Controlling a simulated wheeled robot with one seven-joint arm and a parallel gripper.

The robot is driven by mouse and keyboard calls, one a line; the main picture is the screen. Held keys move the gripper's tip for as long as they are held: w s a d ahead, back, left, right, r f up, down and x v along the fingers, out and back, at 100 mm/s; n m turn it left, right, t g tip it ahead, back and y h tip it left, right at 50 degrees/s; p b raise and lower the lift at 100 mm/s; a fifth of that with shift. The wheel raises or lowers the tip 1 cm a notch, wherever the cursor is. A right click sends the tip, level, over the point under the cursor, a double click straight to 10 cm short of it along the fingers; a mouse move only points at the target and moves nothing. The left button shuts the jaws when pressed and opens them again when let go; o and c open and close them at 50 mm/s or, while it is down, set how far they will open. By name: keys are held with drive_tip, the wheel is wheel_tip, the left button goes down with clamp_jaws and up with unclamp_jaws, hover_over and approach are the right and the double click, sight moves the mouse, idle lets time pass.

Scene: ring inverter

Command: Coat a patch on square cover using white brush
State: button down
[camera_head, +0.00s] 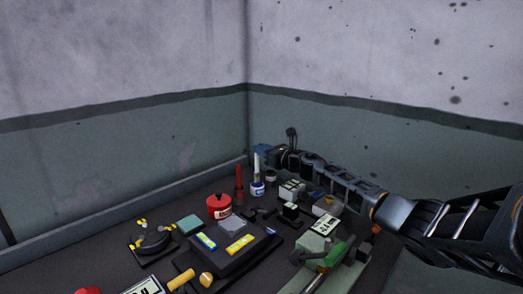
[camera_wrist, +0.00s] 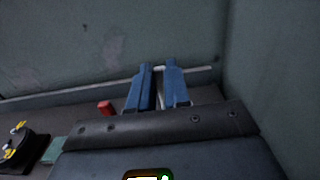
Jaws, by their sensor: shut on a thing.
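My gripper (camera_head: 262,149) is above the back of the table near the wall corner, its blue fingers shut on the top of the white brush (camera_head: 256,164). The brush is upright, and its lower end is in the white and blue jar (camera_head: 257,188). In the wrist view the blue fingers of my gripper (camera_wrist: 160,72) are close together, with a thin pale strip between them. A grey square plate (camera_head: 232,225) lies on the black device (camera_head: 213,257); it may be the square cover. A teal square block (camera_head: 190,224) lies left of the device.
A dark round holder (camera_head: 153,240) with yellow parts lies at the left. Several small boxes and a green-handled tool (camera_head: 333,257) crowd the right. Walls close off the back.

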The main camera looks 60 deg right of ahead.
drive_tip(key=shift+f+b, duration=0.55)
drive_tip(key=shift+f, duration=0.1)
idle(1.9)
drive_tip(key=shift+r, duration=0.1)
wheel_tip(320, 180, up, 7)
drive_tip(key=p, duration=0.5)
idle(0.4)
idle(0.6)
